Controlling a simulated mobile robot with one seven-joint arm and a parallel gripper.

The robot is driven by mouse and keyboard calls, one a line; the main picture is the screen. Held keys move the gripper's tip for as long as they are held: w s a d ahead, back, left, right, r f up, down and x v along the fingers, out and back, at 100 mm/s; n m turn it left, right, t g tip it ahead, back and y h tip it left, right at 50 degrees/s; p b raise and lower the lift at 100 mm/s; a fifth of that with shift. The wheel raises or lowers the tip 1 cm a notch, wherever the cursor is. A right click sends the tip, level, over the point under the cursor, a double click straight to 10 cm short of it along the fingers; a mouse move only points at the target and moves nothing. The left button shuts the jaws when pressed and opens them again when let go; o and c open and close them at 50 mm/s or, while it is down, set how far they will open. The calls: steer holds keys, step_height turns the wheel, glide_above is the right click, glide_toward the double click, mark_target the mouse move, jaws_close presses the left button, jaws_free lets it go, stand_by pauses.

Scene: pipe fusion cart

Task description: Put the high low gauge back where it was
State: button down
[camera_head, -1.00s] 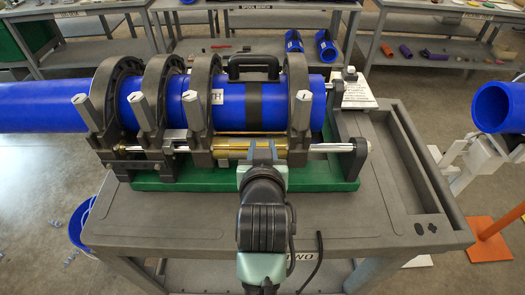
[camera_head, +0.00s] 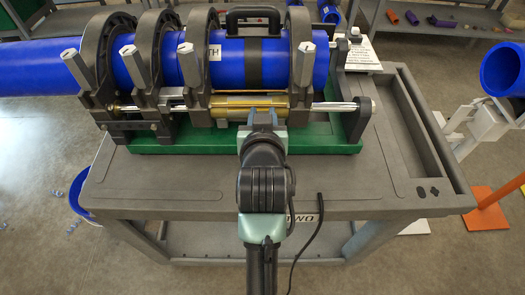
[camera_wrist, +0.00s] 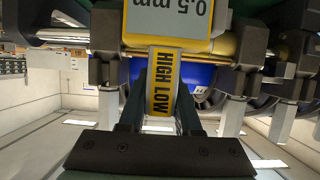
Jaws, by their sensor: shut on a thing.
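The high low gauge shows in the wrist view, with a yellow HIGH LOW label (camera_wrist: 164,84) on its narrow stem and a pale head (camera_wrist: 172,22) marked 0.5 mm, upside down in the picture. My gripper (camera_wrist: 160,108) is shut on the stem, with one dark finger on each side. In the head view my gripper (camera_head: 263,122) is in front of the brass cylinder (camera_head: 235,106) of the fusion machine. The gauge cannot be made out clearly there, as my wrist hides it.
The blue pipe (camera_head: 220,62) lies in the machine's dark clamps (camera_head: 300,60) on a green base (camera_head: 335,140). The grey cart top (camera_head: 160,185) is clear in front. A side tray (camera_head: 408,130) is at right. A black cable hangs near the front edge.

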step_height(320, 180, down, 6)
steer(key=shift+f, duration=0.25)
steer(key=shift+f, duration=0.15)
steer(key=c, duration=0.6)
jaws_free()
